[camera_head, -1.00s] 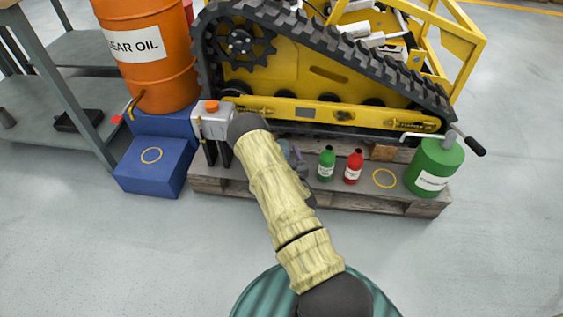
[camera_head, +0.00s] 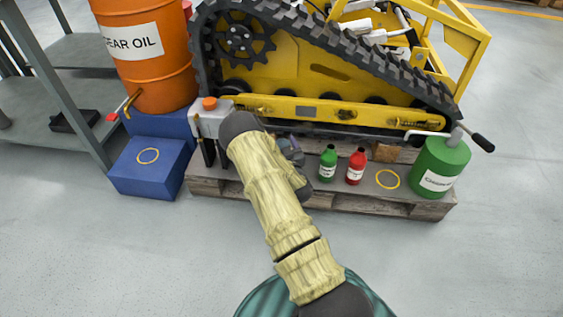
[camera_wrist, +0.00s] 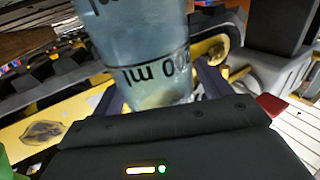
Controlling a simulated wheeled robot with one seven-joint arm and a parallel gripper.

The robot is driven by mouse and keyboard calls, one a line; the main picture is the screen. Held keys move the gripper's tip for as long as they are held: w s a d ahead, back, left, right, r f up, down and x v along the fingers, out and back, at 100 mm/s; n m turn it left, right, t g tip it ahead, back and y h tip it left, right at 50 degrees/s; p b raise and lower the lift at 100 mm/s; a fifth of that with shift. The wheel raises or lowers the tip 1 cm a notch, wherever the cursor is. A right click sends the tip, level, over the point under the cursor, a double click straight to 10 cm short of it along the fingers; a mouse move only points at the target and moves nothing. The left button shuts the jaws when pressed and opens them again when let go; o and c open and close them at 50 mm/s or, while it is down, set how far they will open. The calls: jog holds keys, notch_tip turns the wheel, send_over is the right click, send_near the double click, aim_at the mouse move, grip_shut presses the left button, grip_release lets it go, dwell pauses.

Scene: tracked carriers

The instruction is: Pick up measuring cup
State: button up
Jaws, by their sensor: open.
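The measuring cup (camera_wrist: 145,45) fills the upper middle of the wrist view. It is a clear, bluish vessel with dark markings that appear upside down, and its top is cut off by the frame. My gripper (camera_wrist: 162,90) is open, with a dark purple finger on either side of the cup's lower end as pictured. Whether the fingers touch it I cannot tell. In the head view my sleeved arm hides the cup. Only a small purple-grey part of my gripper (camera_head: 291,148) shows beside the arm, above the pallet.
A wooden pallet (camera_head: 335,200) bears a green bottle (camera_head: 328,166), a red bottle (camera_head: 355,168) and a green canister (camera_head: 437,167). A grey box with an orange cap (camera_head: 211,117) is at its left end. The yellow tracked carrier (camera_head: 300,70) stands close behind. Front floor is clear.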

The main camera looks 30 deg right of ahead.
jog(key=c, duration=1.3)
notch_tip(320, 180, up, 10)
jog(key=p, duration=0.6)
jog(key=shift+p, duration=0.4)
